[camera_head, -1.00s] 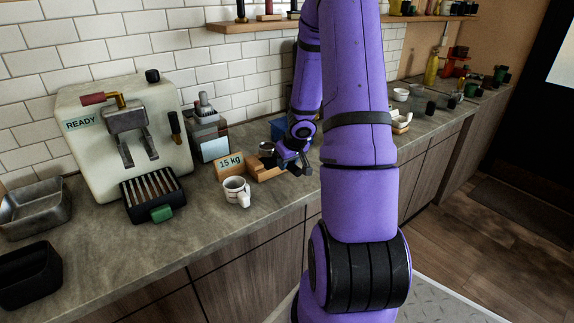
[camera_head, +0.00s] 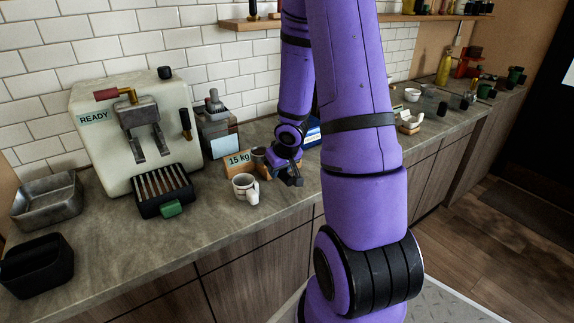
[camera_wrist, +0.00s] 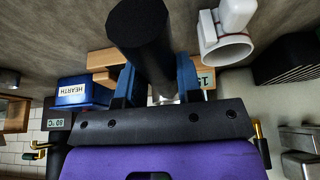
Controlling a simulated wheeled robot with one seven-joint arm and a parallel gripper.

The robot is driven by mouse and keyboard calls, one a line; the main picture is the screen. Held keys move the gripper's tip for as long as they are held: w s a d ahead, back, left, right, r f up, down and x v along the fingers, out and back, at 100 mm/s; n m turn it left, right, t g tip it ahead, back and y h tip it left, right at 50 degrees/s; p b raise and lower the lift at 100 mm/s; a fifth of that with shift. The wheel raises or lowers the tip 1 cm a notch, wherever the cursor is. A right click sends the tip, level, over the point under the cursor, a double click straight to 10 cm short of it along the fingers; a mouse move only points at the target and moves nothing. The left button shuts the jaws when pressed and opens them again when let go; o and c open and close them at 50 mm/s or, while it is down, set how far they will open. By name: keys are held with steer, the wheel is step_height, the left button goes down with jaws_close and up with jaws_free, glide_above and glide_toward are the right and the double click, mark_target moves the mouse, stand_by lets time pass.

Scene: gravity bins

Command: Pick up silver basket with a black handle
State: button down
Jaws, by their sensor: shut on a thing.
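The silver basket (camera_head: 258,155) shows in the head view as a small round metal cup beside the "15 kg" sign, partly covered by my gripper (camera_head: 288,170). Its thick black handle (camera_wrist: 140,30) is large in the wrist view and lies between my blue finger pads. My gripper (camera_wrist: 158,78) is shut on this handle. Only a sliver of silver metal shows behind it at the wrist; the rest of the basket is hidden there. In the head view I cannot tell whether the basket touches the wooden stand (camera_head: 263,172).
A white mug (camera_head: 245,188) stands close in front of the stand. The coffee machine (camera_head: 110,135) and its black drip tray (camera_head: 163,193) are further left. A blue "HEARTH" box (camera_wrist: 80,92) is near the gripper. Open counter lies in front of the drip tray.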

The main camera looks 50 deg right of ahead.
steer(key=a, duration=0.7)
steer(key=shift+s+a+r, duration=0.15)
steer(key=shift+s+r, duration=0.05)
steer(key=shift+r, duration=0.15)
stand_by(0.6)
